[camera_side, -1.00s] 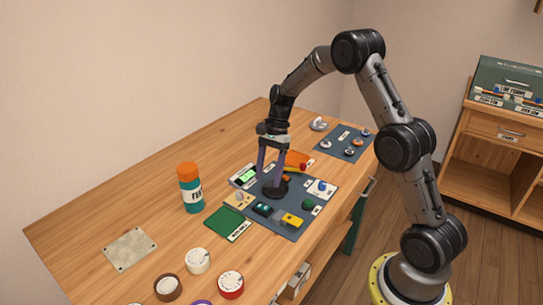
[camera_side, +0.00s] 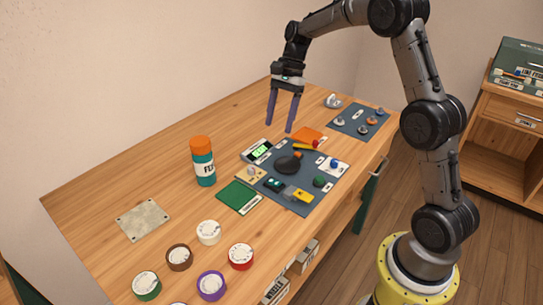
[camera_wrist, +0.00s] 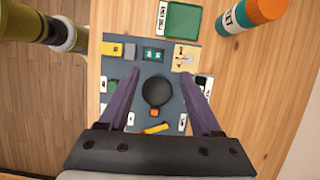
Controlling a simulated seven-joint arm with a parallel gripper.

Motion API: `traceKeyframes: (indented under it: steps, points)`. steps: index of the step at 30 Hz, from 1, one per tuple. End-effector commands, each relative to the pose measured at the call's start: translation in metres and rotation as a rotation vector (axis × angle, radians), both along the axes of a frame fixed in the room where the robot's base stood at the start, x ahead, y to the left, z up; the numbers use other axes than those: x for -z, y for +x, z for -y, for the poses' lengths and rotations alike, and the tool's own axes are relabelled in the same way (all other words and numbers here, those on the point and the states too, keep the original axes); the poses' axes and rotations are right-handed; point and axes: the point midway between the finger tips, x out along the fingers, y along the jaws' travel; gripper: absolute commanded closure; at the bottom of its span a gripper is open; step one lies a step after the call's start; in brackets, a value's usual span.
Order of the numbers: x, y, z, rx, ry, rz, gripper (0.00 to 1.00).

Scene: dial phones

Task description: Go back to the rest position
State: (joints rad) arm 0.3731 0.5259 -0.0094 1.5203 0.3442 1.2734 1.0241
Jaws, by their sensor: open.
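My gripper (camera_side: 281,119) is raised above the dark mat (camera_side: 317,204) on the wooden table. Its two purple fingers are apart with nothing between them. In the wrist view my gripper (camera_wrist: 163,84) also shows open, over a round black object (camera_wrist: 157,92). That black object (camera_side: 288,164) rests on the mat, below and apart from the fingertips. Several small parts lie around it, such as a yellow block (camera_side: 301,196), a green knob (camera_side: 319,181) and a green square plate (camera_side: 238,195).
An orange-capped teal bottle (camera_side: 204,165) stands left of the mat. Several round dials, such as a red one (camera_side: 240,256), sit at the front edge. A second mat (camera_side: 345,125) with small parts lies at the back right. The table's left side is mostly clear.

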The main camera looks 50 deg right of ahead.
Motion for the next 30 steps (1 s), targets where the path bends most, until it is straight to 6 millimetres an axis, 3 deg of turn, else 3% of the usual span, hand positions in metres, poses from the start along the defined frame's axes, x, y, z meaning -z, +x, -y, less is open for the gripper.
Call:
traceKeyframes:
  steps: [1,6,10,15,22,30]
  points:
    - [-0.023,-0.004,-0.013,-0.025,-0.016,0.038,0.35]
    - [-0.082,-0.040,-0.050,-0.119,-0.081,0.149,0.35]
    - [-0.113,-0.076,-0.074,-0.231,-0.139,0.243,0.35]
    - [-0.137,-0.130,-0.096,-0.409,-0.224,0.371,0.35]
    - [-0.140,-0.206,-0.112,-0.702,-0.362,0.539,0.35]
    - [-0.107,-0.270,-0.108,-1.072,-0.537,0.671,0.35]
